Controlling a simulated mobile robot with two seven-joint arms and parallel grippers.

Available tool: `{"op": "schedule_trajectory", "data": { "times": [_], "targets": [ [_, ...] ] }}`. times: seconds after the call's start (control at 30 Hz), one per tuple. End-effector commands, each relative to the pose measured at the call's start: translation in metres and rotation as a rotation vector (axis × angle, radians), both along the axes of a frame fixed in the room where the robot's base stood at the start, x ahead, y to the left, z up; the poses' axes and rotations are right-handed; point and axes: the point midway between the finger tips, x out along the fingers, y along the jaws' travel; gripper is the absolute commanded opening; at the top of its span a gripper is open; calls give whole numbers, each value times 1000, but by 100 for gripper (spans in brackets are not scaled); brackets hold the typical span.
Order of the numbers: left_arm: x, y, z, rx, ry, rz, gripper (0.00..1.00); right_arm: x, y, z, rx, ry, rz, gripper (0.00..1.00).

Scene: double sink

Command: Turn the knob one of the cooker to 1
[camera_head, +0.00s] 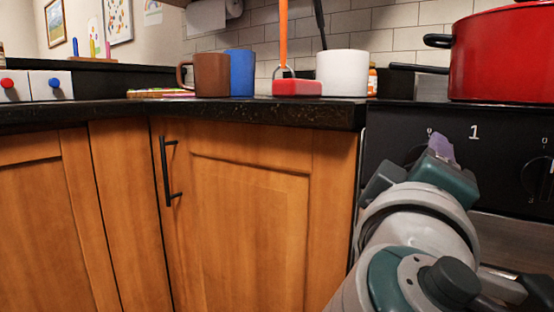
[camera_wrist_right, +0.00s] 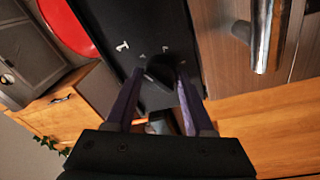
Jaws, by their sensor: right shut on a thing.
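The black cooker front (camera_head: 490,155) is on the right of the head view. The white numeral 1 (camera_head: 474,131) is printed on it and also shows in the wrist view (camera_wrist_right: 122,46). My right gripper (camera_head: 439,150) reaches up to the panel just left of the numeral. In the wrist view its two purple fingers (camera_wrist_right: 161,74) are on either side of a dark knob (camera_wrist_right: 163,67) and shut on it. Small marks surround the knob. In the head view my gripper mostly hides this knob. My left gripper is not in view.
A second black knob (camera_head: 538,177) is at the right edge. A red pot (camera_head: 503,52) stands on the cooker. A brown mug (camera_head: 211,75), a blue mug (camera_head: 241,72) and a white container (camera_head: 342,73) stand on the counter. A wooden cabinet (camera_head: 250,225) is left of the cooker.

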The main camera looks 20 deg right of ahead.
Motion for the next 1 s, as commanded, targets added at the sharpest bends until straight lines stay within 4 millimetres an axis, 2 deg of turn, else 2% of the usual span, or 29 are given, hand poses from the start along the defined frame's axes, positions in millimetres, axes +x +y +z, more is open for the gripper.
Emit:
{"op": "schedule_trajectory", "data": {
  "times": [0.07,0.1,0.3,0.33,0.67,1.0],
  "targets": [
    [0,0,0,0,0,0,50,0,0,0,0,2,-1,0],
    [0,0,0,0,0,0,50,0,0,0,0,2,-1,58],
    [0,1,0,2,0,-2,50,0,0,0,0,1,-1,80],
    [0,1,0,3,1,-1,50,0,0,0,0,1,-1,83],
    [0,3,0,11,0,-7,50,-4,5,-1,-1,2,1,83],
    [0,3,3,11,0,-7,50,-48,51,-8,2,5,2,83]
  ]
}}
